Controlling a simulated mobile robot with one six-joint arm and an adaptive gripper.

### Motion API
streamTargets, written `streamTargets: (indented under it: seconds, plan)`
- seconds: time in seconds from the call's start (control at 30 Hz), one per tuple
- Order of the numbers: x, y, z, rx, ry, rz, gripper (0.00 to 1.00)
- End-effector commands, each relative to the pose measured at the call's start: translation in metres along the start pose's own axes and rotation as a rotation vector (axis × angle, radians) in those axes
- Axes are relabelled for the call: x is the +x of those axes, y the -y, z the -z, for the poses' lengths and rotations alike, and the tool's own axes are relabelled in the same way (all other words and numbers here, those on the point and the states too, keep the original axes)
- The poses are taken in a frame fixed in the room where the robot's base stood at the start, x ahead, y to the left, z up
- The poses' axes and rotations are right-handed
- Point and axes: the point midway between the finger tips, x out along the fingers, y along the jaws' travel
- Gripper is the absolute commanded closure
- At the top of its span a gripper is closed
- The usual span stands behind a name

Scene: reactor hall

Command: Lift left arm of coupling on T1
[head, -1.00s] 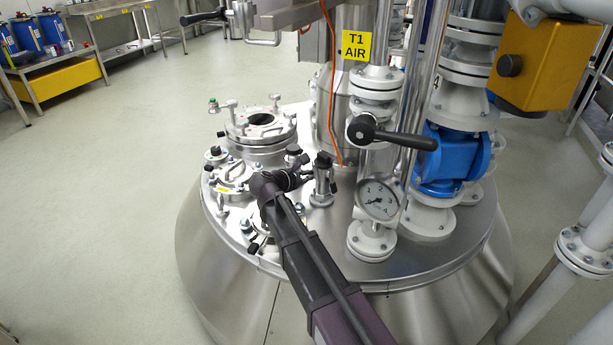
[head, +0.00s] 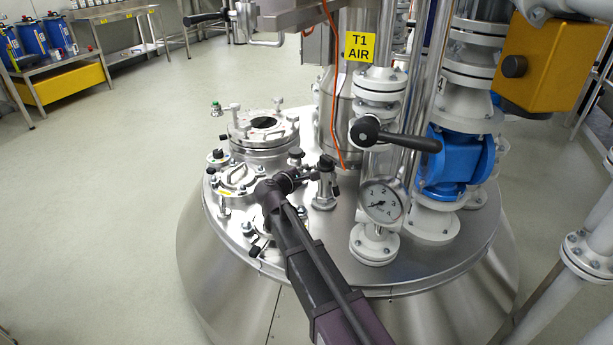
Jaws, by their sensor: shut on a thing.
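The coupling (head: 325,187) is a small upright metal fitting with a dark top, standing on the steel lid of tank T1 (head: 330,268). I cannot make out the arm's exact tilt. A yellow sign (head: 360,47) reading "T1 AIR" hangs above.
A pressure gauge (head: 381,203) and a black-handled valve (head: 395,136) stand right of the coupling. A round hatch (head: 263,130) and a smaller clamped port (head: 236,178) lie left. An orange cable (head: 333,100) hangs behind. A blue valve (head: 455,163) is farther right.

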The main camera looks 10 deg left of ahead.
Motion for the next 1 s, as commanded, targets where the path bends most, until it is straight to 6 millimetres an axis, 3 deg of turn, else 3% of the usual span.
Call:
streamTargets:
  seconds: [0.6,1.0]
  plan:
    - [-0.002,-0.023,-0.005,0.477,-0.001,-0.199,1.0]
    - [-0.004,-0.03,-0.01,0.644,0.0,-0.267,1.0]
